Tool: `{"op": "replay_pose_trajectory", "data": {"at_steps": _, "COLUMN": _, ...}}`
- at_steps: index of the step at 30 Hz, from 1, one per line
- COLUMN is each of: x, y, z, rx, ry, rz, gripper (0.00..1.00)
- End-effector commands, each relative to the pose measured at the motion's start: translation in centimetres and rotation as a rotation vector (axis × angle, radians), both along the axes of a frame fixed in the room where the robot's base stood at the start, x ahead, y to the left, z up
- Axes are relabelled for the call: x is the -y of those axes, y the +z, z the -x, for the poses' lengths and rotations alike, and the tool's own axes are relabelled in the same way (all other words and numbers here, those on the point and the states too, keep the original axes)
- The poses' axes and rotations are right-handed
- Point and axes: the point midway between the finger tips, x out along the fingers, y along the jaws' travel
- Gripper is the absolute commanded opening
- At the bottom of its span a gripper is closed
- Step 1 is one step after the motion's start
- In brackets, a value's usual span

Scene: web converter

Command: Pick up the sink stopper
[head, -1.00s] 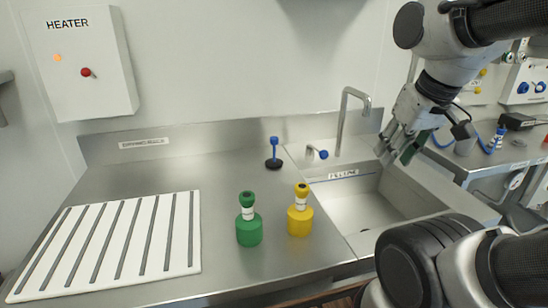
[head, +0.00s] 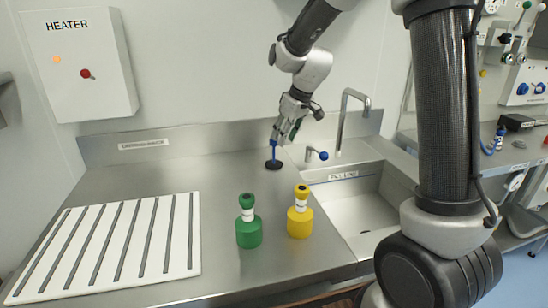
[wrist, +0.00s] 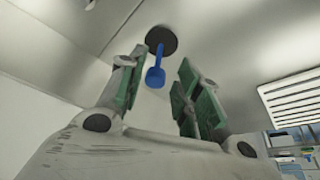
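The sink stopper (head: 274,165) stands upright on the steel counter left of the sink, with a black round base and a blue handle. In the wrist view the stopper (wrist: 161,40) shows its blue handle pointing toward my gripper. My gripper (head: 276,139) is right above it, pointing down, with its tips at the handle's top. In the wrist view my gripper (wrist: 158,82) is open, with green-padded fingers apart and the handle's end between them. I cannot tell whether a finger touches the handle.
A green bottle (head: 249,231) and a yellow bottle (head: 300,218) stand in front of the stopper. The sink (head: 365,208) and its faucet (head: 345,110) are to the right. A white slotted board (head: 108,250) lies at left. The back wall is close behind.

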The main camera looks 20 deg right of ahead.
Motion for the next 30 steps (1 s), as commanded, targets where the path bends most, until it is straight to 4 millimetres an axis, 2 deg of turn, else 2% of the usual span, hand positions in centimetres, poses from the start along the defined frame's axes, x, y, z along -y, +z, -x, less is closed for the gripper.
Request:
{"op": "replay_pose_trajectory", "data": {"at_steps": 4, "x": -0.8, "y": -1.6, "z": -1.5, "rx": 0.001, "ry": 0.023, "rz": 0.002, "gripper": 0.34}}
{"op": "replay_pose_trajectory", "data": {"at_steps": 20, "x": -2.3, "y": -8.2, "z": -3.8, "rx": 0.000, "ry": 0.025, "rz": 0.003, "gripper": 0.34}}
{"op": "replay_pose_trajectory", "data": {"at_steps": 29, "x": -2.4, "y": -8.7, "z": -4.0, "rx": 0.003, "ry": 0.024, "rz": 0.002, "gripper": 0.34}}
{"op": "replay_pose_trajectory", "data": {"at_steps": 30, "x": -2.4, "y": -8.6, "z": -4.0, "rx": 0.003, "ry": 0.024, "rz": 0.002, "gripper": 0.26}}
